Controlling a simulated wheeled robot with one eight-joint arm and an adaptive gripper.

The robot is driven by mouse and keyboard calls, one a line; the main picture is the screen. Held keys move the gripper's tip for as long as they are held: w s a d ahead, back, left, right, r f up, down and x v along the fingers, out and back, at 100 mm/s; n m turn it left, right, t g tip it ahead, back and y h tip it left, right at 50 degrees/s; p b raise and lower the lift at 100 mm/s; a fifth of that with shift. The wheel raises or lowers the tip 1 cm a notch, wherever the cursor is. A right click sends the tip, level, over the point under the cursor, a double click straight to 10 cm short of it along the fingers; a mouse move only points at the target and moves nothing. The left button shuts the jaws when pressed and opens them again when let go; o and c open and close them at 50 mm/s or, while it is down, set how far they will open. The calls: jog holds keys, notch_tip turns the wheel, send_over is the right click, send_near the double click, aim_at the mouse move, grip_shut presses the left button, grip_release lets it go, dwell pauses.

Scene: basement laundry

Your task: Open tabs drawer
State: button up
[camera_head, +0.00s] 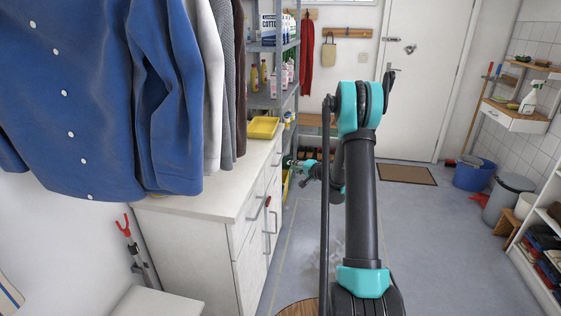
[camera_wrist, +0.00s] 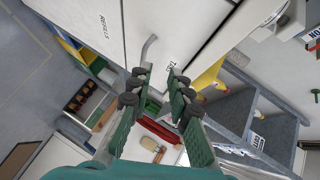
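The tabs drawer (camera_wrist: 180,25) is a white front in the wrist view, with a label starting "TA" that my finger partly covers. It looks shut. Its bent grey handle (camera_wrist: 149,46) stands just ahead of my left fingertip. My gripper (camera_wrist: 160,74) is open, with a gap between its two dark fingertips. The handle's near end is close to the left fingertip; I cannot tell whether they touch. In the head view my gripper (camera_head: 300,168) is small and partly hidden by my arm, beside the far end of the white cabinet (camera_head: 190,221).
A front labelled "REFILLS" (camera_wrist: 85,18) adjoins the drawer. A yellow tray (camera_head: 263,128) lies on the cabinet top. A grey shelf rack (camera_head: 271,102) stands just beyond. Blue shirts (camera_head: 75,100) hang over the near end.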

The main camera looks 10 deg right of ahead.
aim_at(281, 158)
jog(key=w+d+f+m+t, duration=0.2)
jog(key=w+d+f, duration=0.2)
jog(key=w+f, duration=0.1)
jog(key=x, duration=1.7)
jog(key=shift+w+r, duration=0.1)
jog(key=shift+r, duration=0.05)
grip_shut()
